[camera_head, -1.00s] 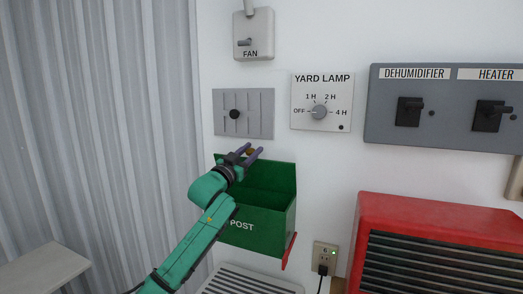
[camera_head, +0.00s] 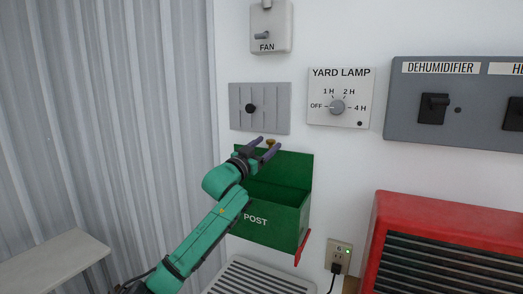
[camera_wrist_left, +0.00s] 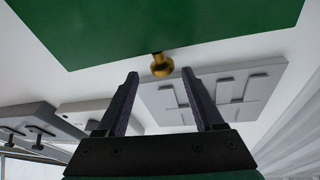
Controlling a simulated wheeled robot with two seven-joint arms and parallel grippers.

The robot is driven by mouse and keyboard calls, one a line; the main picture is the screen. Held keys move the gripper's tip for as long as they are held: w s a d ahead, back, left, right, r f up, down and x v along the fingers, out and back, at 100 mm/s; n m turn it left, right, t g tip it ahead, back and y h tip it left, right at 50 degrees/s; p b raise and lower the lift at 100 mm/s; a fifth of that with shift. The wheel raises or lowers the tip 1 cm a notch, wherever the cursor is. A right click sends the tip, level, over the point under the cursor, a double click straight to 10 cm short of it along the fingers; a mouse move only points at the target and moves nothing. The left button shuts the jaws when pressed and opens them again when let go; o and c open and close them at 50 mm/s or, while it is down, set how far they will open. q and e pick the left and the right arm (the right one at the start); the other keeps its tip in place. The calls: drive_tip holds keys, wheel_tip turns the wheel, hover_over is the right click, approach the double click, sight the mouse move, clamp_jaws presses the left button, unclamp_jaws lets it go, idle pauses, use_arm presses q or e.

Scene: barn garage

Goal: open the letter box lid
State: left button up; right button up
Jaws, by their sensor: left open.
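The green letter box (camera_head: 262,229), marked POST, is on the white wall. Its lid (camera_head: 292,165) stands raised against the wall, and the box's dark inside shows from above. A small brass knob (camera_head: 270,142) is at the lid's upper edge. My left gripper (camera_head: 267,145) is open at the knob, its fingers pointing up and to the right. In the left wrist view the lid (camera_wrist_left: 180,25) fills the top, and the knob (camera_wrist_left: 162,66) lies just beyond and between the open fingertips, with nothing gripped. My right gripper is not in view.
Above the box are a grey slotted plate with a black knob (camera_head: 250,108), a yard lamp dial (camera_head: 337,106) and a fan switch (camera_head: 269,28). A red heater-like unit (camera_head: 420,210) stands at right. An outlet (camera_head: 339,256) with a plug is below. A pale bench (camera_head: 55,262) is at left.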

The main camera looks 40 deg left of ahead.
use_arm(q)
drive_tip(key=shift+s+f, duration=0.2)
drive_tip(key=shift+f, duration=0.15)
drive_tip(key=b+v, duration=0.7)
drive_tip(key=v, duration=0.7)
drive_tip(key=shift+r+b, duration=0.25)
drive_tip(key=shift+b, duration=0.15)
drive_tip(key=shift+d, duration=0.1)
